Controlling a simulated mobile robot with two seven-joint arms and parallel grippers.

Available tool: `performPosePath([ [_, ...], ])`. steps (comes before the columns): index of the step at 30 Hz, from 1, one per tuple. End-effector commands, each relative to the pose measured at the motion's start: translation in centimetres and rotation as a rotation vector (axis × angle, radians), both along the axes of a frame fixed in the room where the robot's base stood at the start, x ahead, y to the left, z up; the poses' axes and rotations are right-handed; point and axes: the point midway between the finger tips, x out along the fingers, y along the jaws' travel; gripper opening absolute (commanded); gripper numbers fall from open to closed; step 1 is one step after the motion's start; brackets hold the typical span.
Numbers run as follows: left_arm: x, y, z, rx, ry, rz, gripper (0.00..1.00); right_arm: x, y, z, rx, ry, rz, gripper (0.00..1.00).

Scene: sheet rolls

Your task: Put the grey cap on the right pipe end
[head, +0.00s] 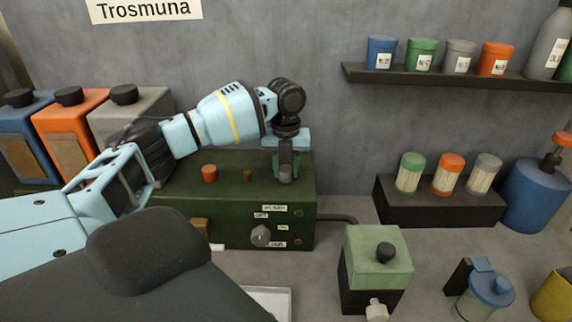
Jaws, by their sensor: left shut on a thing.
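My left gripper (286,166) points down over the right end of the green box (190,225). It is shut on the small grey cap (286,175), which shows between and below its fingertips. The cap is at the top face of the box; I cannot tell whether it touches anything beneath it. The right pipe end is not visible and may be hidden under the cap. An orange cap (209,173) stands on the left part of the box top, with a small brown fitting (247,175) between it and the gripper. My right gripper is not in view.
Blue, orange and grey canisters (68,120) stand at the left behind my arm. A green and black box (378,262) with a knob stands at the front right. A dark rack (440,208) holds several jars. A wall shelf (450,78) holds several containers.

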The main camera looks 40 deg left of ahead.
Motion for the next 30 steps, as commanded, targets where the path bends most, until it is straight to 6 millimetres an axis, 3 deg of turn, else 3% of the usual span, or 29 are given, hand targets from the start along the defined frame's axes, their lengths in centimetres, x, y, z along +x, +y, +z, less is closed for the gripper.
performPosePath([
  [14, 0.00, -0.01, -0.02, 0.000, 0.000, 0.000, 0.12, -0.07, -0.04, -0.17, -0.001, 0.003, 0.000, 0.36],
  [15, 0.00, -0.01, -0.02, 0.000, 0.000, 0.000, 0.39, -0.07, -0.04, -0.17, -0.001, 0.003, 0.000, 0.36],
  [20, 0.00, -0.01, -0.02, 0.000, 0.000, 0.000, 0.59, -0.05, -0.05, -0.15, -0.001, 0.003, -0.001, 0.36],
  [30, 0.03, -0.02, 0.40, -0.001, -0.001, 0.000, 0.59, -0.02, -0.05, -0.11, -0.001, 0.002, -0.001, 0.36],
])
